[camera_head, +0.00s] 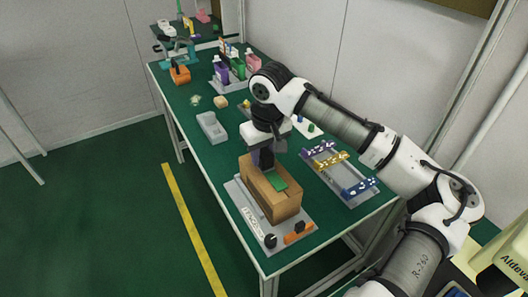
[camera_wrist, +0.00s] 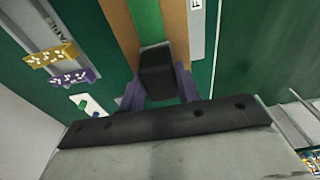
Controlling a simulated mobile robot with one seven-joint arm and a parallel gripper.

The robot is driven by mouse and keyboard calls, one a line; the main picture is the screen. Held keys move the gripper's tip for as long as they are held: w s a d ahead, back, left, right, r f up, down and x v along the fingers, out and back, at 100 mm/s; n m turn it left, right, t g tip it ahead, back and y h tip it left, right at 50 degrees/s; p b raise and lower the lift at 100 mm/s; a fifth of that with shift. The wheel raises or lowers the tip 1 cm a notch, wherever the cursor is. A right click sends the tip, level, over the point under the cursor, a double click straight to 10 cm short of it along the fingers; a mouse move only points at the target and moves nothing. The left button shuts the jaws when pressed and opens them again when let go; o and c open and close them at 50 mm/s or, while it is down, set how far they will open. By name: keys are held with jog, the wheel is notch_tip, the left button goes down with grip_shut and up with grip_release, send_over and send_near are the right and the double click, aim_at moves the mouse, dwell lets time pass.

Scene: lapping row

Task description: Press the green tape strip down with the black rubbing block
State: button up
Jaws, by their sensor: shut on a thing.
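My gripper (camera_head: 262,155) is over the brown cardboard box (camera_head: 285,205). In the wrist view its purple fingers (camera_wrist: 158,88) are shut on the black rubbing block (camera_wrist: 157,70). The green tape strip (camera_head: 279,183) lies along the top of the box, partly hidden by the gripper in the head view. In the wrist view the strip (camera_wrist: 147,22) runs up from behind the block, which covers part of it. I cannot tell whether the block touches the strip.
The box rests on a grey board (camera_head: 253,218) with a black knob and an orange tool (camera_head: 298,232) at its front. A rack with coloured clips (camera_head: 338,172) stands to the right. A grey tray (camera_head: 211,127) and several bottles (camera_head: 238,68) are farther back.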

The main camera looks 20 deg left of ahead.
jog(key=shift+f, duration=0.1)
notch_tip(320, 180, up, 7)
jog(key=p, duration=0.6)
jog(key=shift+p, duration=0.4)
jog(key=shift+w, duration=0.1)
